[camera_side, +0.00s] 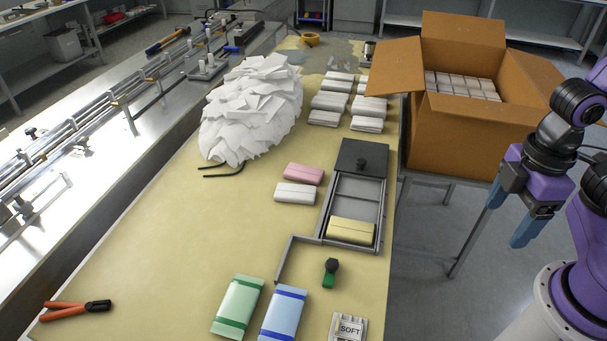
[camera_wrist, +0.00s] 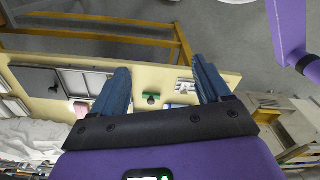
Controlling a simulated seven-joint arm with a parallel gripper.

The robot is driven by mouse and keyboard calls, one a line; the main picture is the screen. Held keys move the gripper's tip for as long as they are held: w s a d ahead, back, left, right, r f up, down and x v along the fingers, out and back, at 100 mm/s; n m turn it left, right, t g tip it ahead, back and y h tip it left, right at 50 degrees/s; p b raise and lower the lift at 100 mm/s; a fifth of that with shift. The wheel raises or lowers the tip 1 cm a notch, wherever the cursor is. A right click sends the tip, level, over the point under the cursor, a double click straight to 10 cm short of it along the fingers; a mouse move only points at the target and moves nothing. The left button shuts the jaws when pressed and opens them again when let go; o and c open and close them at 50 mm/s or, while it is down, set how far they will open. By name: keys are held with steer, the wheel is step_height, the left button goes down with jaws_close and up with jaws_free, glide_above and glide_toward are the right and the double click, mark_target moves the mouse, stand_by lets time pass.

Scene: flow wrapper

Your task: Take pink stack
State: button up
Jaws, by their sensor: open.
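The pink stack (camera_side: 303,174) lies on the tan table, just behind a white stack (camera_side: 295,193) and left of the grey tray. In the wrist view the pink stack (camera_wrist: 81,109) shows in part, beside my left-hand finger. My gripper (camera_side: 510,222) is open and empty. It hangs off the right side of the table, in front of the cardboard box and well apart from the pink stack. In the wrist view its two blue fingers (camera_wrist: 160,82) are spread wide with nothing between them but the distant table.
A grey tray (camera_side: 324,207) with a dark plate holds a yellow stack (camera_side: 351,231). An open cardboard box (camera_side: 470,133) stands at the right. The left front table is mostly clear.

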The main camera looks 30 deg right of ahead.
steer(key=w+a+m+y, duration=0.1)
steer(key=w+a, duration=0.6)
steer(key=w, duration=0.3)
steer(key=m+t+y, duration=0.1)
steer(key=m+t, duration=0.2)
steer(key=m, duration=0.1)
glide_above(304, 172)
steer(key=s+d, duration=0.1)
step_height(304, 172, down, 19)
steer(key=shift+s+r, duration=0.1)
steer(key=shift+r, duration=0.05)
steer(key=x, duration=0.3)
steer(key=shift+s+d+f, duration=0.15)
steer(key=shift+d+f, duration=0.05)
steer(key=shift+f, duration=0.3)
steer(key=shift+w+a+f, duration=0.15)
steer(key=shift+w+f, duration=0.1)
steer(key=shift+f, duration=0.4)
steer(key=c, duration=0.8)
